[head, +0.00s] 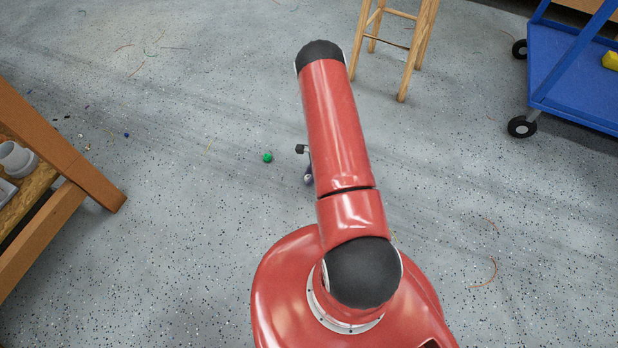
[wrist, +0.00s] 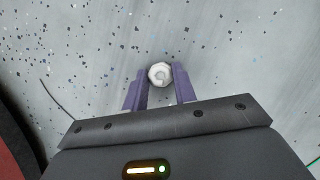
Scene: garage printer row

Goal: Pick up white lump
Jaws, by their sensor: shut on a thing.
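The white lump (wrist: 159,74) is small and roundish with a faceted top. In the wrist view it sits between the tips of the two purple fingers of my gripper (wrist: 160,82), which are shut on it. In the head view my gripper (head: 308,178) shows only in part, low near the floor at the left of my red arm. A small pale spot there may be the lump, but my arm hides most of that area. I cannot tell whether the lump touches the floor.
A green ball (head: 267,157) lies on the speckled floor left of my gripper. A wooden bench (head: 75,195) stands at the left, a wooden stool (head: 412,50) at the back, and a blue cart (head: 575,85) at the back right. Thin strands and bits litter the floor.

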